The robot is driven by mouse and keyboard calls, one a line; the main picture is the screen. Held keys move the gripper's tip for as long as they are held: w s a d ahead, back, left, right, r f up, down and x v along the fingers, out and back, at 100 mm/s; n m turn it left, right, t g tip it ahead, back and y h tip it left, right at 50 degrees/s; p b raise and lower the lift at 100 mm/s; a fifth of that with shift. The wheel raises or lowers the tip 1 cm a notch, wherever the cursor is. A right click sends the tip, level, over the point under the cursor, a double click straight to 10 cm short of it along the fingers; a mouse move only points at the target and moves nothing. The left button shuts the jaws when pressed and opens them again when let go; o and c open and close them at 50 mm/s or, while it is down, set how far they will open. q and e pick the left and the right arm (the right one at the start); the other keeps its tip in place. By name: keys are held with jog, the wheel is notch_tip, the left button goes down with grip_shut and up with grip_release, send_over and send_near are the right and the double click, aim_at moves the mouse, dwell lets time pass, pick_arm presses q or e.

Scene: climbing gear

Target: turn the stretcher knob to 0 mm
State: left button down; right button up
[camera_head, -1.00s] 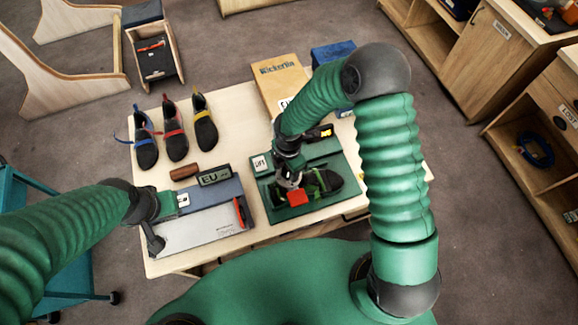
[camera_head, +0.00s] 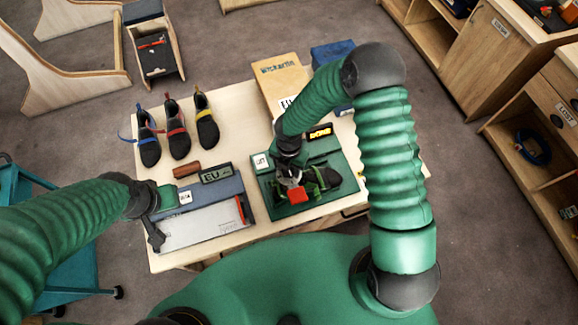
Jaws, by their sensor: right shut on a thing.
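The stretcher (camera_head: 264,195) is a dark green board near the table's front, with a dark shoe (camera_head: 322,180) lying on it. A small display (camera_head: 320,132) at its back shows orange characters too small to read. The red stretcher knob (camera_head: 299,195) is at the shoe's left end. My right gripper (camera_head: 292,181) points down from above and is shut on the knob, partly hiding it. My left gripper (camera_head: 158,222) is at the left edge of the grey measuring device (camera_head: 205,228); its jaw opening cannot be made out.
Three dark shoes with blue, red (camera_head: 178,130) and yellow straps lie at the table's back left. A brown block (camera_head: 186,170) and an "EU" display (camera_head: 216,174) are behind the measuring device. A cardboard box (camera_head: 280,80) and blue box (camera_head: 332,52) stand at the back.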

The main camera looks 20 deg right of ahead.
jog(key=o, duration=1.4)
jog(key=shift+w, duration=0.1)
jog(key=shift+c, duration=0.2)
notch_tip(320, 180, up, 17)
jog(key=b, duration=0.1)
jog(key=shift+f, duration=0.15)
jog(key=shift+w, duration=0.1)
